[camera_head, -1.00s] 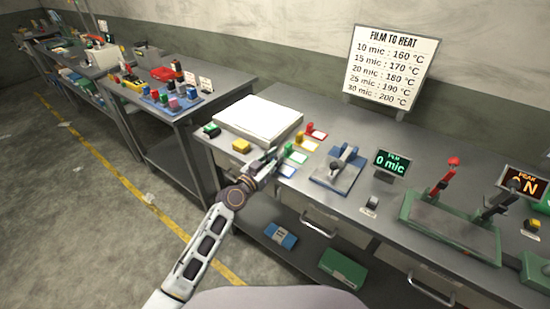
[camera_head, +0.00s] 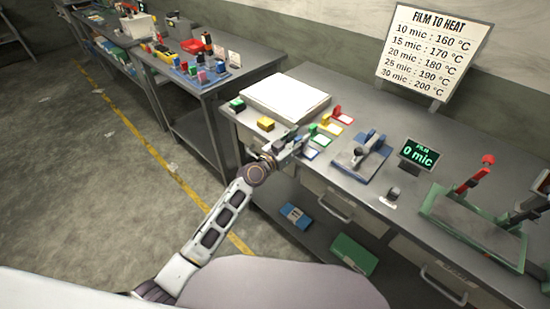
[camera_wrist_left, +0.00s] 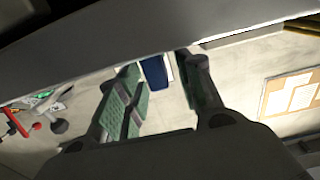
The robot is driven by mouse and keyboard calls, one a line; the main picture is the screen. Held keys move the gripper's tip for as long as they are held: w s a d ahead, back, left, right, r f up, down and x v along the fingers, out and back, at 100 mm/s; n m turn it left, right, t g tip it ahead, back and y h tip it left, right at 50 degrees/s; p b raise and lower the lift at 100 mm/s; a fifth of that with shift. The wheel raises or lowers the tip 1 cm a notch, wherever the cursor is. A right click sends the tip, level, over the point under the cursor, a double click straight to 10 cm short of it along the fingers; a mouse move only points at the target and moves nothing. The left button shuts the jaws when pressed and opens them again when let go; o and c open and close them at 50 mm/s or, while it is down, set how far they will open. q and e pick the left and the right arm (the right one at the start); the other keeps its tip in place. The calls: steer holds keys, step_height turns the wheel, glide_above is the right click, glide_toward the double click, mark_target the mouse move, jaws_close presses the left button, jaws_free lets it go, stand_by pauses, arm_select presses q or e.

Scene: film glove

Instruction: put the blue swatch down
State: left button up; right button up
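My left gripper (camera_head: 292,146) is over the front edge of the bench, by the row of coloured cards. In the left wrist view its fingers (camera_wrist_left: 160,75) stand apart. The blue swatch (camera_wrist_left: 155,72) shows between the fingertips, nearer the left finger, with a gap to the right finger. Whether it touches a finger is hard to tell. In the head view the gripper hides the swatch. A blue-edged white card (camera_head: 310,154) lies just right of the gripper. My right gripper is not in view.
Green (camera_head: 313,128) and red (camera_head: 337,111) swatches stand by the cards. A yellow block (camera_head: 266,124) and a dark green block (camera_head: 237,104) sit left, near a white slab (camera_head: 285,96). A blue press-like fixture (camera_head: 360,158) and the film display (camera_head: 418,154) stand right.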

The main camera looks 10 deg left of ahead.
arm_select(q)
steer(key=shift+v, duration=1.75)
steer(key=v, duration=0.9)
steer(key=shift+s, duration=0.5)
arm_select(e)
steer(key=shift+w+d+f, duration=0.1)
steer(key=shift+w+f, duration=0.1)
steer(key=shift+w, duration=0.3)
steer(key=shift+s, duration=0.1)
